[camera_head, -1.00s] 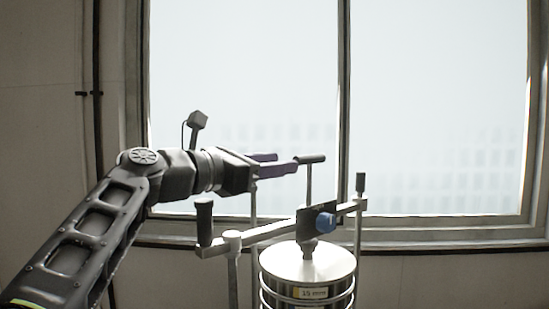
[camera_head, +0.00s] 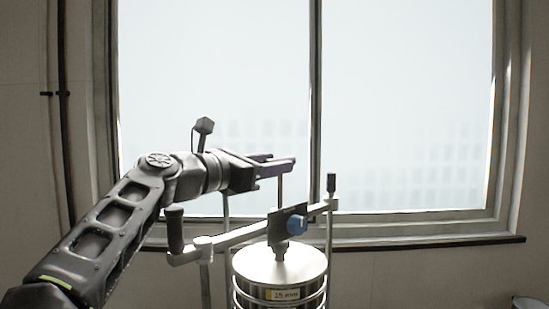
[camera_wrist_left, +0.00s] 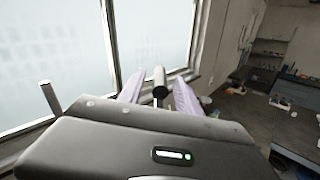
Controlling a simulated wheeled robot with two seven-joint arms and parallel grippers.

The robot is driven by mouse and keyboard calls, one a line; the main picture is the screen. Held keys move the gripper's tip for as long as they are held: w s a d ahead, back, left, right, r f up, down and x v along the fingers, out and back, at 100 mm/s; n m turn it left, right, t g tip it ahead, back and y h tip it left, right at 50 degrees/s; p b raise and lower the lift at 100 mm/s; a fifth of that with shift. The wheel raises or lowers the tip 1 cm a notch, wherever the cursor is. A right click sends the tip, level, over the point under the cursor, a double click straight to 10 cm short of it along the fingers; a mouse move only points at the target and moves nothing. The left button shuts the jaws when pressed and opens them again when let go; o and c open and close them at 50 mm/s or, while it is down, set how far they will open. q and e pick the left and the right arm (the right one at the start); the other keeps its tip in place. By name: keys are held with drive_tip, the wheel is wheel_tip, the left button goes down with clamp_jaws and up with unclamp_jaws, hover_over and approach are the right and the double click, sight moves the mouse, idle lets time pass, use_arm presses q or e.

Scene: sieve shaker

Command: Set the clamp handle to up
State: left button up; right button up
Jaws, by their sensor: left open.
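The sieve shaker's clamp has a grey crossbar (camera_head: 238,236) with a dark plate and a blue knob (camera_head: 297,225) above the steel sieve stack (camera_head: 279,267). The clamp handle's thin rod (camera_head: 280,192) stands upright above the plate. My left gripper (camera_head: 283,160) is level at the rod's top, and its fingers hide the black grip in the head view. The left gripper is open. Contact with the grip cannot be told. My right gripper is out of view.
A black upright post (camera_head: 174,228) stands at the crossbar's left end, below my left arm. A black-topped rod (camera_head: 331,186) rises at its right end. A window fills the back. The left wrist view shows a dark bench (camera_wrist_left: 268,122) at right.

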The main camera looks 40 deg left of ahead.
use_arm(q)
drive_tip(key=shift+w+d, duration=0.1)
drive_tip(key=shift+w, duration=0.35)
drive_tip(key=shift+c, duration=0.4)
clamp_jaws()
idle(0.8)
